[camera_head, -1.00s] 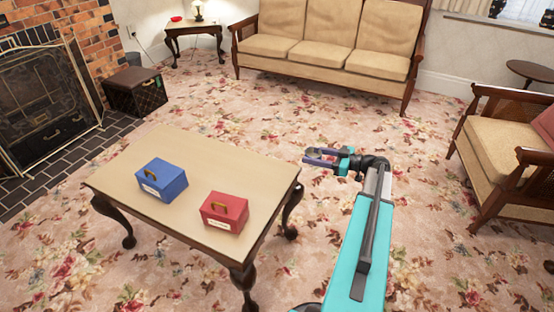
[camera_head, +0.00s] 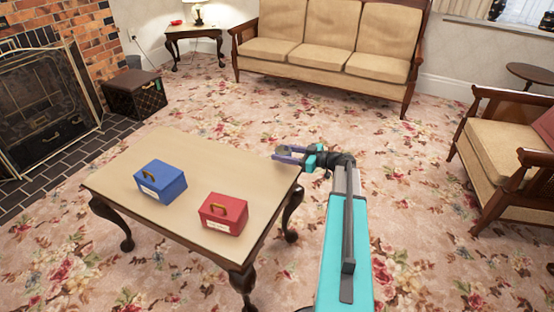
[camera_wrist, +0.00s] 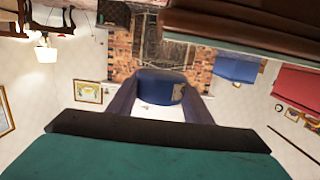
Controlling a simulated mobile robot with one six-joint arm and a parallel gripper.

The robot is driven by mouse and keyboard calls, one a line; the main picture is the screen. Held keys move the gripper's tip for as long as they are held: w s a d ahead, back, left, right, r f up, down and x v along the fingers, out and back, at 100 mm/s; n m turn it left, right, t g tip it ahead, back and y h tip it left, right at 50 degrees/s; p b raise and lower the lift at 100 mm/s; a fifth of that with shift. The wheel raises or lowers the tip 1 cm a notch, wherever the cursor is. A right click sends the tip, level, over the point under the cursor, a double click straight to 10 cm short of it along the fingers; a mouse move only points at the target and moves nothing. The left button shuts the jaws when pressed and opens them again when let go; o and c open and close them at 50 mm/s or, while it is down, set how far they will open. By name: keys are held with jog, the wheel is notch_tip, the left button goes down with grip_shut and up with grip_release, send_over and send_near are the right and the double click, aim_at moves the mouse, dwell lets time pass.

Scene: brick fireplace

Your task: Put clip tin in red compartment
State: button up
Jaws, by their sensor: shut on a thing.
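My gripper (camera_head: 290,156) is shut on a small rounded tin, out past the table's far right corner. In the wrist view, which is upside down, the dark blue tin (camera_wrist: 160,88) with a pale patch sits between the two fingers. In the head view the tin is too small to make out clearly. The red box (camera_head: 224,214), with a handle and a white label, stands on the right part of the table. It also shows at the right of the wrist view (camera_wrist: 298,90). The gripper is apart from it, farther back and to its right.
A blue box (camera_head: 161,181) with a handle and label stands left of the red one on the wooden table (camera_head: 205,158). The tabletop behind the boxes is clear. A sofa (camera_head: 330,45), an armchair (camera_head: 510,150) and a fireplace (camera_head: 45,105) stand around.

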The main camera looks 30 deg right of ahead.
aim_at(277, 162)
jog(key=shift+w+a, duration=0.2)
jog(key=shift+w, duration=0.05)
jog(key=shift+x, duration=0.95)
notch_tip(277, 162, down, 2)
jog(key=shift+a+f+b, duration=0.1)
jog(key=shift+a+b, duration=0.05)
jog(key=shift+b, duration=0.8)
jog(key=shift+f, duration=0.45)
jog(key=shift+f+b, duration=0.2)
jog(key=shift+b, duration=0.4)
jog(key=o, duration=1)
jog(key=shift+r+p, duration=0.2)
jog(key=shift+p, duration=0.9)
jog(key=v, duration=0.4)
jog(key=p+v, duration=0.1)
jog(key=v, duration=0.4)
jog(key=p+v, duration=0.1)
jog(key=v, duration=0.3)
jog(key=shift+s+d+f, duration=0.2)
jog(key=shift+s+d, duration=0.05)
jog(key=shift+s, duration=0.15)
